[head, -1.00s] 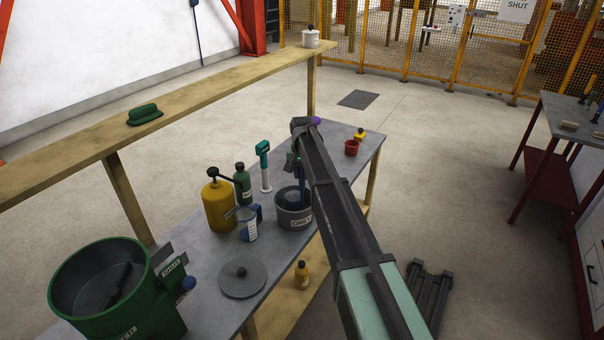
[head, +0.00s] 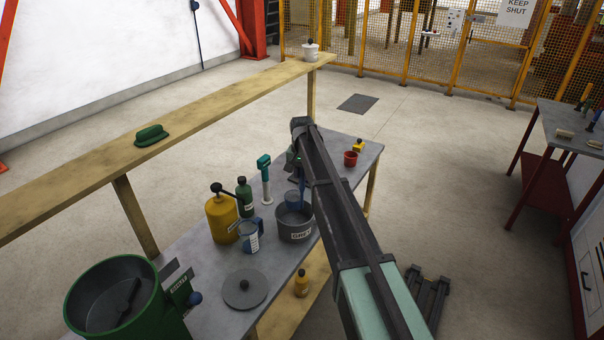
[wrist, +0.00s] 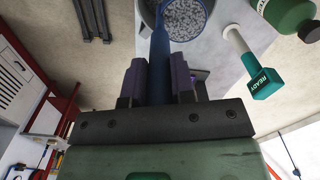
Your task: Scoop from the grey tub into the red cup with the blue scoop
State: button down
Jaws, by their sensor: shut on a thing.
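My gripper (wrist: 160,78) is shut on the handle of the blue scoop (wrist: 159,55). The scoop points down at the tub, and it also shows in the head view (head: 301,188) above the tub's opening. The red cup (head: 351,159) stands upright near the far end of the bench, beyond my arm.
A grey lid (head: 245,288) lies in front. A yellow object (head: 358,145) sits behind the cup.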

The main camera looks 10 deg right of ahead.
jog(key=shift+r, duration=0.45)
notch_tip(320, 180, up, 6)
jog(key=p, duration=0.6)
dwell(0.5)
